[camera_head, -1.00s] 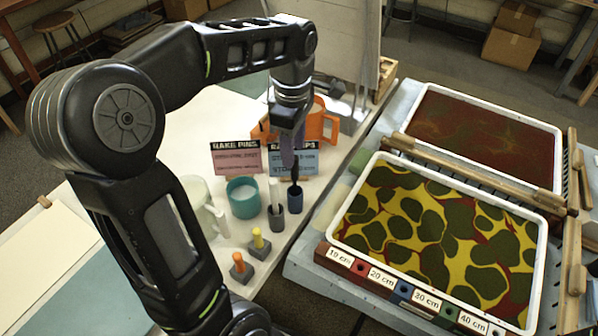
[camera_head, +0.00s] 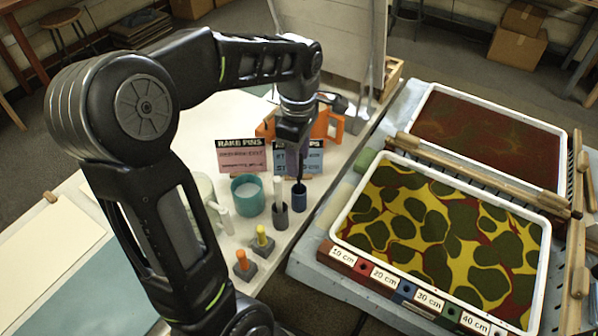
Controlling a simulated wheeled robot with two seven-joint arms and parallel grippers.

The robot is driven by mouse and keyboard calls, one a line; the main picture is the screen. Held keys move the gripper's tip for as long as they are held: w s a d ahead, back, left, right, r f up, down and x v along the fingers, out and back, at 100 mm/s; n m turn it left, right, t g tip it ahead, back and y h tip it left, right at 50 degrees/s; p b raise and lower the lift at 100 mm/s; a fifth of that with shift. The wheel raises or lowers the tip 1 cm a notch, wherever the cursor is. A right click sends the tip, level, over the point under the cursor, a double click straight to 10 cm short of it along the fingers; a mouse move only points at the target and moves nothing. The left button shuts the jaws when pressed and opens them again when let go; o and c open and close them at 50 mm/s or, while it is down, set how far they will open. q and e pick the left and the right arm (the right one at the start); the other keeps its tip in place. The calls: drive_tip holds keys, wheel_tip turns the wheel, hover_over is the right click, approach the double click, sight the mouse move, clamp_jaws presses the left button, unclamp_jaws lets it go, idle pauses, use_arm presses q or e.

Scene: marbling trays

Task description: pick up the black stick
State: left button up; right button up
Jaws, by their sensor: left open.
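The black stick (camera_head: 300,182) stands in a small dark blue cup (camera_head: 299,198) on the white table; only a short part shows above the rim. My left gripper (camera_head: 295,166) points down right above the cup, around or just in front of the stick's upper part. It is open. Its fingers hide the stick's top, and I cannot tell whether they touch it. My right gripper is not in view.
A teal cup (camera_head: 247,196), small blocks with orange (camera_head: 241,259) and yellow pegs, and two label cards (camera_head: 240,157) are near. A marbling tray (camera_head: 340,228) lies right.

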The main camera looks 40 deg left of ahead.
sight(299, 180)
use_arm(q)
wheel_tip(299, 180, down, 4)
drive_tip(key=shift+f, duration=0.1)
idle(0.6)
clamp_jaws()
idle(0.6)
